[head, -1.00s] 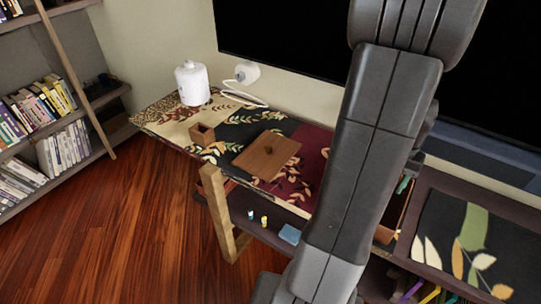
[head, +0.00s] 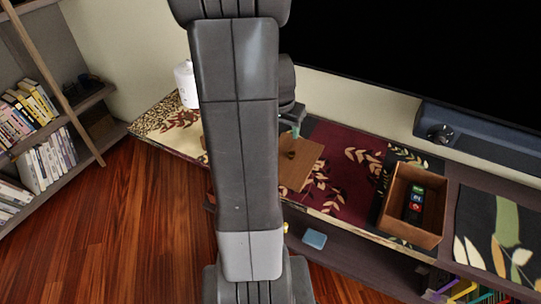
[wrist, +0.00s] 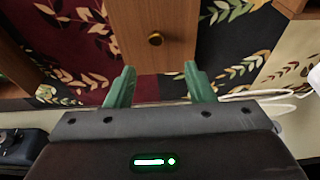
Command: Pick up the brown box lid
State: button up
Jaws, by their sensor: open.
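The brown box lid (head: 299,163) is a flat wooden board with a small knob, lying on the patterned cloth on the cabinet top. In the head view my arm hides its left part. In the head view my gripper (head: 291,124) shows just behind the lid's far edge, partly hidden by my arm.
An open brown box (head: 428,235) with small dark items inside stands on the cabinet to the right. A white appliance (head: 184,86) stands at the back left. The TV is close behind the cabinet. Dark red cloth between lid and box is clear.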

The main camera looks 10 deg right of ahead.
aim_at(291, 153)
jog(key=x, duration=0.9)
jog(key=b+x, duration=0.1)
jog(key=x, duration=0.3)
jog(key=shift+d+f, duration=0.1)
jog(key=shift+d, duration=0.35)
grip_shut()
